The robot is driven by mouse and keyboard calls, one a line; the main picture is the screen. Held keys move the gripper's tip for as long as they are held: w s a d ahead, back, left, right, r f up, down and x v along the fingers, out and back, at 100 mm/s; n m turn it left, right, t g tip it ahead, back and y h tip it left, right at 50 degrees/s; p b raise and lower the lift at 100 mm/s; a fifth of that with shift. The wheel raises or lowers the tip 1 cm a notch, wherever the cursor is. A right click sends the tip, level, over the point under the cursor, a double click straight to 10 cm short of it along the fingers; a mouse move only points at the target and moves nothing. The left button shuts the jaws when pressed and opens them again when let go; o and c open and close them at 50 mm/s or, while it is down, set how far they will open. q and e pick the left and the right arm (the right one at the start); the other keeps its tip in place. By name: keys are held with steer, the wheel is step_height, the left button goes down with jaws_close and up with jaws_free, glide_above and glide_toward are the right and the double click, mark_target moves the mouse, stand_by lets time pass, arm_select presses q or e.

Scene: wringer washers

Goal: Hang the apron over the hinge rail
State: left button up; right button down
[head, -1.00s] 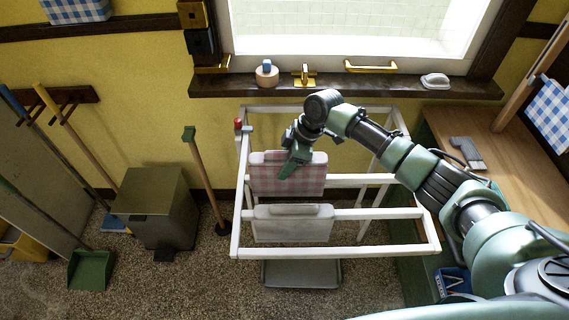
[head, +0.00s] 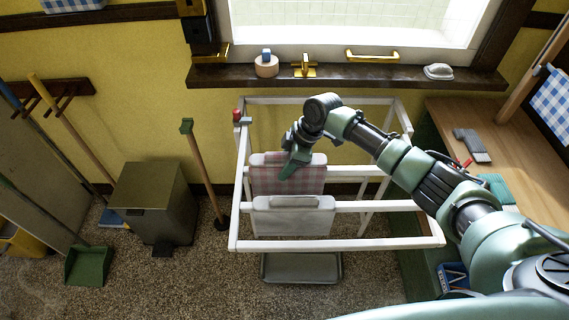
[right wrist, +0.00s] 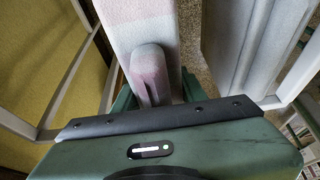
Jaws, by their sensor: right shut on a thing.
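The apron (head: 290,178) is a pink-and-white checked cloth with a pale top fold, seen at the rack's middle rail. My left gripper is not in view.
A white cloth (head: 291,218) hangs on the rail nearer me. The front rail (head: 345,244) is bare. A grey tray (head: 300,267) lies below. A wooden counter (head: 515,130) is at right; a bin (head: 152,200) and broom (head: 202,170) stand left.

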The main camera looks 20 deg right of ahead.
steer(key=shift+f+b, duration=0.9)
steer(key=shift+f, duration=0.6)
steer(key=c, duration=0.7)
jaws_free()
steer(key=p+v, duration=0.6)
steer(key=v, duration=0.1)
steer(key=shift+s, duration=0.1)
